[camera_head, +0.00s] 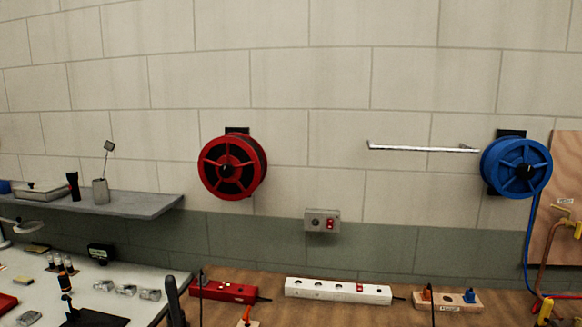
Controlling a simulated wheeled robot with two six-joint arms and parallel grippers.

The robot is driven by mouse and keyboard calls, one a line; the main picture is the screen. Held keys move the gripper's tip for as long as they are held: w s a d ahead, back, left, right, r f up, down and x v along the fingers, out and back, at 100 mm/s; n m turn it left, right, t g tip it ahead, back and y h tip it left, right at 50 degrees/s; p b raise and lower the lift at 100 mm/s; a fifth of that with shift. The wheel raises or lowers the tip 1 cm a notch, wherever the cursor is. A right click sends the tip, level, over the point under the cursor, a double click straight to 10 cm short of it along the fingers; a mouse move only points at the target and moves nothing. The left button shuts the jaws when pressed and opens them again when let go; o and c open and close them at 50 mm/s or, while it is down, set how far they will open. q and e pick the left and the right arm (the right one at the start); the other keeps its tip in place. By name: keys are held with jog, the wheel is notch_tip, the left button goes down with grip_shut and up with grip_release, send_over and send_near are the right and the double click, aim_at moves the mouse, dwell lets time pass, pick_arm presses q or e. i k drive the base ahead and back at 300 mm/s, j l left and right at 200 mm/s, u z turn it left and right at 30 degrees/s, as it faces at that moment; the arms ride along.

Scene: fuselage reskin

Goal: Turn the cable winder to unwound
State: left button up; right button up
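Two cable winders are mounted on the wall. The red winder (206,181) has a spoked front and a dark hub, with no loose cable seen hanging from it. The blue winder (489,172) is at the right, also spoked. I cannot tell how much cable is wound on either drum. I see neither of my grippers in this view.
A white power strip (337,290), a red strip (222,291) and a wooden socket block (447,299) lie on the brown bench. A metal bar (420,149) sticks out left of the blue winder. A grey shelf (140,205) holds tools at left. A switch box (313,220) is on the wall.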

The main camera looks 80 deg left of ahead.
aim_at(227, 170)
jog(key=u, duration=3.25)
